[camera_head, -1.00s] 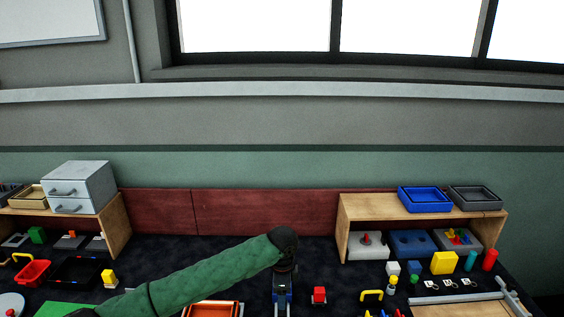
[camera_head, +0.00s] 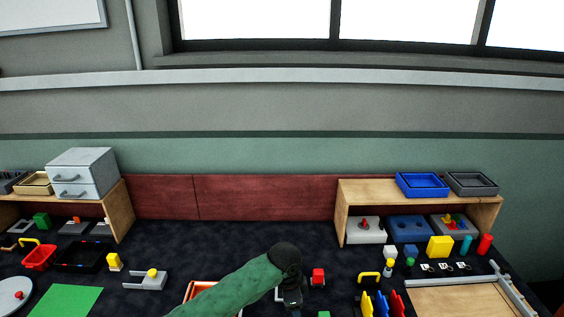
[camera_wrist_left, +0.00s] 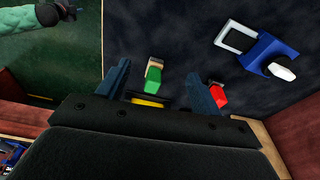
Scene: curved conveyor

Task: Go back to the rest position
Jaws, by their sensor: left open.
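My left arm in its green sleeve comes up from the bottom of the head view. Its dark wrist points down over the table, and my left gripper (camera_head: 292,299) hangs below it, partly cut off by the view's lower edge. In the left wrist view the two blue-grey fingers of my left gripper (camera_wrist_left: 160,82) stand wide apart with nothing held. A green and tan piece (camera_wrist_left: 153,78) shows beyond the gap, and a red piece (camera_wrist_left: 217,94) shows by one finger. A green-sleeved arm with a dark end, likely my right, shows at the wrist view's upper left; its jaws are unclear.
A red block (camera_head: 318,276) lies just right of the wrist. An orange-rimmed tray (camera_head: 199,290) is partly behind my arm. Wooden shelves (camera_head: 422,189) stand at the back on both sides. The dark table (camera_head: 230,240) is clear behind my arm.

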